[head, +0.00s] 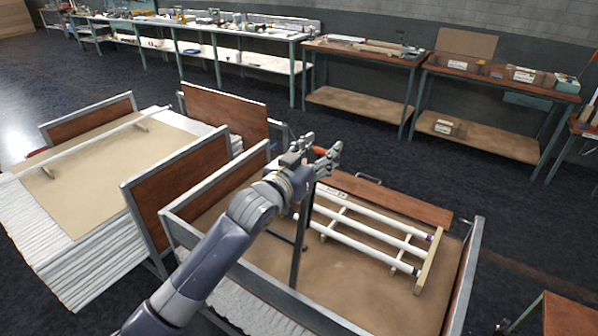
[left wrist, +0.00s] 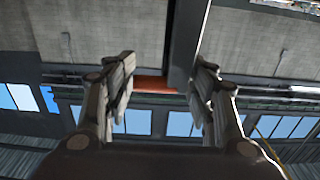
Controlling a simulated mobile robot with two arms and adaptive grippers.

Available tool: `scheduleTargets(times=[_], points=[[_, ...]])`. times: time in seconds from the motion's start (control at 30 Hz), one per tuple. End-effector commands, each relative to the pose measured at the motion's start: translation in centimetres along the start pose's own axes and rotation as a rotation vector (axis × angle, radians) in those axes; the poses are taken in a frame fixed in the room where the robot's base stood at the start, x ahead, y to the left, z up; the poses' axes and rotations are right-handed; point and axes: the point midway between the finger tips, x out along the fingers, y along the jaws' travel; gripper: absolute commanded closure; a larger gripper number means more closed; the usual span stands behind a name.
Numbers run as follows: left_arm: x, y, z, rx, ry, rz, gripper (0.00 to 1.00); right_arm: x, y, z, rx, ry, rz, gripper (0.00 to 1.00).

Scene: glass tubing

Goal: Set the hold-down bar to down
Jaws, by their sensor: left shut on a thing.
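The hold-down bar (head: 298,245) is a dark metal bar standing upright over the wood-sided cart, its top reaching my left gripper. My left gripper (head: 322,154) is shut on the bar's orange grip (head: 320,150), high above the cart bed. In the left wrist view the orange grip (left wrist: 152,84) lies between the two fingers, and the dark bar (left wrist: 187,45) runs upward beside the right finger. The fingers hide part of the grip. My right gripper is not in view.
White tubes (head: 372,233) lie on a wooden rack in the cart (head: 474,265). Another cart with a pale stack (head: 70,260) stands to the left. Workbenches (head: 385,54) line the back wall. Dark open floor lies between carts and benches.

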Motion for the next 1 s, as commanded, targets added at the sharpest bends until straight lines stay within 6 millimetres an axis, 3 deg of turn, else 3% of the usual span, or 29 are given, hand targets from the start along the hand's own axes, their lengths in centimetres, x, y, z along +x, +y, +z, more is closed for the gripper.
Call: scheduleTargets(times=[0.03, 0.2, 0.5, 0.7, 1.0], points=[[1.3, 0.7, 0.8, -0.002, 0.002, 0.010, 0.93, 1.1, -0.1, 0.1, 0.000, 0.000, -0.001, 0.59], [4.7, 0.7, 1.7, 0.001, 0.001, 0.010, 0.93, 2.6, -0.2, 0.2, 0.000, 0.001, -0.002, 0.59], [8.9, 0.6, 3.1, 0.003, -0.057, 0.008, 0.93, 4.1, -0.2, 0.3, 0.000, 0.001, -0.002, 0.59], [10.7, 0.6, 4.0, 0.001, -0.100, 0.007, 0.93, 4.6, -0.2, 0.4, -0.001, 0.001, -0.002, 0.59], [11.7, 0.6, 4.5, -0.001, -0.126, 0.008, 0.93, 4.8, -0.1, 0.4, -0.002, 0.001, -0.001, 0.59]])
